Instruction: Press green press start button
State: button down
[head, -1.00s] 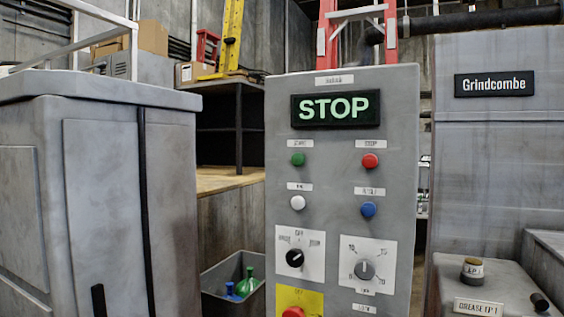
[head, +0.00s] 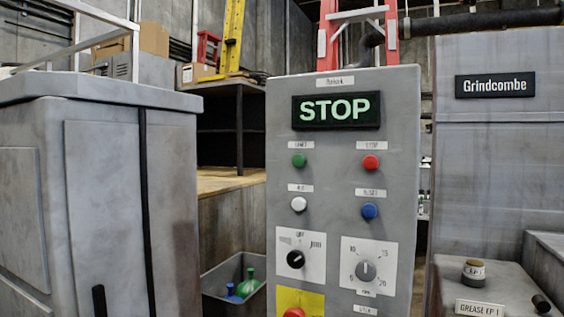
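The green button (head: 299,161) is a small round button at the upper left of the grey control panel (head: 340,233), under a small white label. The panel stands upright in the middle of the head view. A lit display (head: 336,110) above the buttons reads STOP in green letters. A red button (head: 371,162) sits to the right of the green one. A white button (head: 298,204) and a blue button (head: 369,211) are below them. My gripper does not show in the head view.
A grey cabinet (head: 100,200) stands left. The Grindcombe machine (head: 490,170) stands right. A grey bin (head: 222,278) with bottles is on the floor behind.

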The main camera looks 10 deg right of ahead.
aim_at(298, 160)
jog(key=z, duration=1.9)
jog(key=k, duration=1)
jog(key=u, duration=1.3)
jog(key=i, duration=0.5)
